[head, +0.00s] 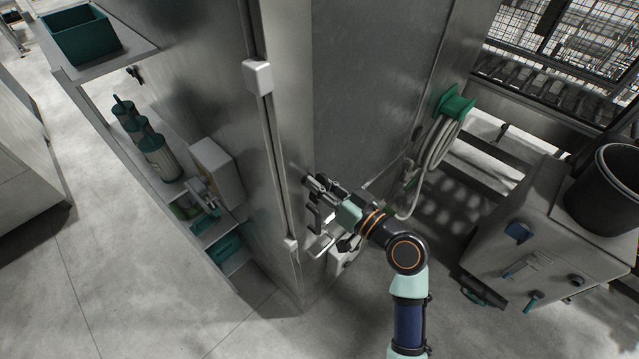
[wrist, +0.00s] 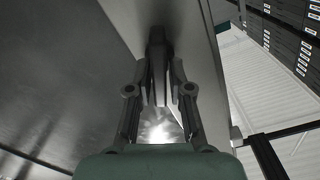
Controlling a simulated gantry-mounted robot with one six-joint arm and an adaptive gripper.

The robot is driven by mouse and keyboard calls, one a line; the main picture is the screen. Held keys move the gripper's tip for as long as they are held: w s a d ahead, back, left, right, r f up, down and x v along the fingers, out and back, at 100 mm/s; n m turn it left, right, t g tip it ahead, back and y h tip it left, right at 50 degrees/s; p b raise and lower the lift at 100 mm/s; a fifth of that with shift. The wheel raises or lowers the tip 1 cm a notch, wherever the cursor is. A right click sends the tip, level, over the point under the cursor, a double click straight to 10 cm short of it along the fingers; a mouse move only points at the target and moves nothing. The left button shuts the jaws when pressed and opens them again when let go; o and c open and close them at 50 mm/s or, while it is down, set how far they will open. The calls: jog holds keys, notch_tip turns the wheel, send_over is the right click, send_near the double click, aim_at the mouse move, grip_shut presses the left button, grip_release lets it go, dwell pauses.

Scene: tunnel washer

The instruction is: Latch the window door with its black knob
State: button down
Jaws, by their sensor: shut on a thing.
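My gripper (head: 318,192) is at the front of the tall grey metal housing, near its vertical edge. In the wrist view, my gripper (wrist: 159,92) has its two fingers closed in on a dark upright piece, the black knob (wrist: 157,38). The knob is mostly hidden by the fingers in the head view. A wide, flat grey panel (head: 365,85), apparently the window door, stands beside the edge strip. I cannot tell from these views whether the latch is engaged.
White blocks (head: 257,77) sit along the housing's edge strip. A green hose reel (head: 455,104) with a pale hose hangs to the right. A grey cabinet (head: 545,235) bearing a black bin (head: 606,195) stands at right. Open floor lies at lower left.

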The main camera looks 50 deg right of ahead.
jog(key=m+p, duration=0.1)
jog(key=m, duration=0.2)
jog(key=shift+d+m, duration=0.15)
jog(key=shift+m, duration=0.15)
jog(key=m+p, duration=0.1)
jog(key=m, duration=0.2)
jog(key=shift+d+f+m, duration=0.1)
jog(key=shift+d+m, duration=0.05)
jog(key=shift+m, duration=0.25)
jog(key=m+p, duration=0.1)
jog(key=m, duration=0.1)
jog(key=m+p, duration=0.1)
jog(key=m, duration=0.2)
jog(key=shift+f+m+p, duration=0.3)
jog(key=shift+f+p, duration=0.05)
jog(key=shift+p, duration=0.05)
jog(key=c, duration=1.2)
grip_release()
